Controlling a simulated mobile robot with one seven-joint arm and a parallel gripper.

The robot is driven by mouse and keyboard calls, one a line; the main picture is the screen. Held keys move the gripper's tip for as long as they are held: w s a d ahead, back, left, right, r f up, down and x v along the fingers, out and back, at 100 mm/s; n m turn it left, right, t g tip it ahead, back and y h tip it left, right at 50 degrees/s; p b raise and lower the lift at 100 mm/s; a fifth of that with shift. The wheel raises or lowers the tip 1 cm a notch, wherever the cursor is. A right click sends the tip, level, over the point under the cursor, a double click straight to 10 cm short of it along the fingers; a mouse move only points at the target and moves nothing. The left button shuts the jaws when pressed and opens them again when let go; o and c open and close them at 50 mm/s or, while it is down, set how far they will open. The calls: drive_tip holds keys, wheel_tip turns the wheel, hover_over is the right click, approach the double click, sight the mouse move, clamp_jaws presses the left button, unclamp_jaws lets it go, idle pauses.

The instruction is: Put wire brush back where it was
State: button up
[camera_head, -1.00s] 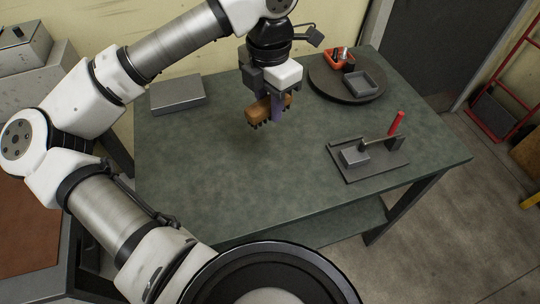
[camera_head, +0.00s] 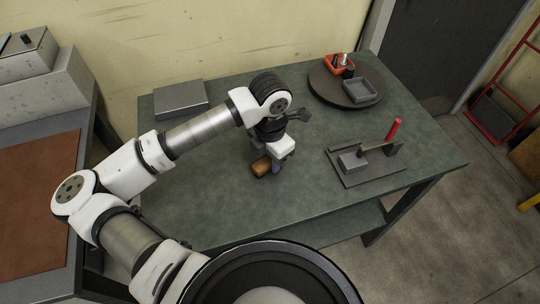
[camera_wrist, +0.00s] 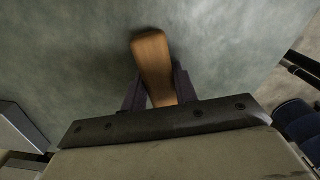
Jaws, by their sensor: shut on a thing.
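The wire brush (camera_head: 261,167) has a brown wooden back and is held in my gripper (camera_head: 270,162) over the middle of the green bench. In the wrist view the brush (camera_wrist: 153,60) sticks out from between the two dark fingers of my gripper (camera_wrist: 158,92), which are shut on it. Its bristles are hidden in both current views. It is low, close to the bench top; I cannot tell whether it touches the surface.
On the bench (camera_head: 210,210), a grey box (camera_head: 180,97) lies at the back left. A round dark turntable (camera_head: 325,93) at the back right bears a red bin (camera_head: 339,66) and a grey tray (camera_head: 359,91). A dark fixture plate (camera_head: 375,176) with a red-handled tool (camera_head: 394,130) lies at the right. Bench around the brush is clear.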

drive_tip(key=shift+f+b, duration=0.15)
drive_tip(key=shift+b, duration=0.2)
drive_tip(key=o, duration=0.9)
drive_tip(key=shift+o, duration=0.2)
wheel_tip(320, 180, up, 12)
drive_tip(key=b, duration=0.1)
drive_tip(key=shift+r, duration=0.25)
